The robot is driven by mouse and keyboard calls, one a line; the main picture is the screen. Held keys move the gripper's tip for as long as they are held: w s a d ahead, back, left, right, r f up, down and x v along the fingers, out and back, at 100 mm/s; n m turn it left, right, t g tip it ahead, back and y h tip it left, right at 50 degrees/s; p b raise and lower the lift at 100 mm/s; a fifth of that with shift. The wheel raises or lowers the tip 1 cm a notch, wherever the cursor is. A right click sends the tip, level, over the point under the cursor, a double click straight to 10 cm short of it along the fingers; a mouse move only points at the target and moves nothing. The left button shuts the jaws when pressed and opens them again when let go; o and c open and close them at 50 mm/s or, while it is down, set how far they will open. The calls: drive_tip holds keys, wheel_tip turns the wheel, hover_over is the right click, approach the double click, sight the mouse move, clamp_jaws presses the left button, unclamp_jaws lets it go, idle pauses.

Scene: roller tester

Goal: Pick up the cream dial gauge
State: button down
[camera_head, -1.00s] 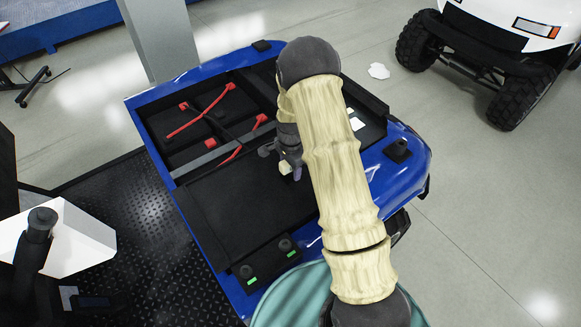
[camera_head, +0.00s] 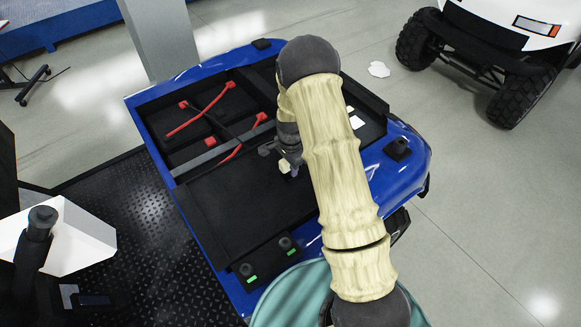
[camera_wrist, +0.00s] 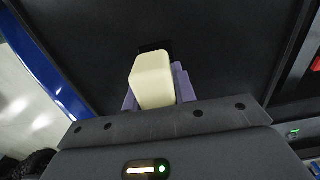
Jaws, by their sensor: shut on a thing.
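The cream dial gauge (camera_wrist: 153,80) is a pale block with rounded edges in the middle of the wrist view. My gripper (camera_wrist: 158,88) is shut on it, with a purple-grey finger on each side. In the head view my gripper (camera_head: 291,168) hangs over the dark panel of the blue chassis, and a small cream part of the gauge (camera_head: 284,167) shows beside the fingers. The gauge's dial face does not show. I cannot tell how far the gauge is above the panel.
The blue chassis (camera_head: 414,160) has a dark bay with red cables (camera_head: 208,110) behind my gripper. A white vehicle (camera_head: 500,22) with black tyres stands at the back right. The dark panel (camera_head: 240,205) left of my gripper is clear.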

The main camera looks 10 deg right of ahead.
drive_tip(key=shift+r, duration=0.15)
wheel_tip(320, 180, up, 10)
drive_tip(key=shift+f+b, duration=0.1)
drive_tip(key=shift+b, duration=0.85)
drive_tip(key=shift+w, duration=0.1)
